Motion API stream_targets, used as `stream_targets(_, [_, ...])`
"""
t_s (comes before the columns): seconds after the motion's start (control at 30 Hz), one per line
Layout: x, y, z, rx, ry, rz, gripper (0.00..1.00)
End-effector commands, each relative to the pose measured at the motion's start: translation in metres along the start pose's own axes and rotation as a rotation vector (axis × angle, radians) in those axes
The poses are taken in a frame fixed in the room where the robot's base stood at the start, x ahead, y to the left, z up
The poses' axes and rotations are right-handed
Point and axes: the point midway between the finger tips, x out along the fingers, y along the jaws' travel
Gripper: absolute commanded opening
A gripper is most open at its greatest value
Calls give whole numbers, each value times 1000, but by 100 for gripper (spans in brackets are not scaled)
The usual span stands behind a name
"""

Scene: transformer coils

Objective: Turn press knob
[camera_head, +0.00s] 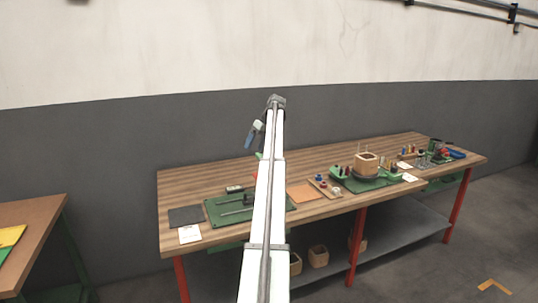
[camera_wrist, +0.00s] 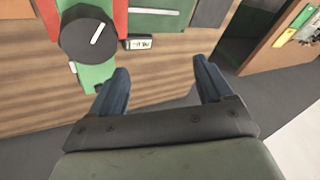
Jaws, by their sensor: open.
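The press knob (camera_wrist: 88,36) is a dark round disc with a white line on its face, at the upper left of the wrist view. It sits over a green and red body (camera_wrist: 97,75) on the wooden bench. My gripper (camera_wrist: 162,74) is open and empty, with its two blue-grey fingers apart, below and to the right of the knob. The fingers do not touch the knob. In the head view my gripper (camera_head: 252,134) hangs above the bench, and my arm hides much of the press there.
The long wooden bench (camera_head: 200,175) holds a green mat (camera_head: 218,213), a dark pad (camera_head: 186,215) and a wooden block (camera_head: 367,163) among small coloured parts. A small display (camera_wrist: 139,43) is right of the knob. Another table (camera_head: 40,212) stands at left.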

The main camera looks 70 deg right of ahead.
Motion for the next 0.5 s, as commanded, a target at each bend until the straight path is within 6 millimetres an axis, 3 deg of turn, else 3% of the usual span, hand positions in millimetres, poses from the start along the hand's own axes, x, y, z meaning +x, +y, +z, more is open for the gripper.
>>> stream_targets(0.17, [-35, 20, 22, -248, 119, -51, 80])
stream_targets(0.33, [-78, 52, 57, -468, 237, -52, 80])
stream_targets(0.5, [-107, 69, 80, -620, 316, -34, 80])
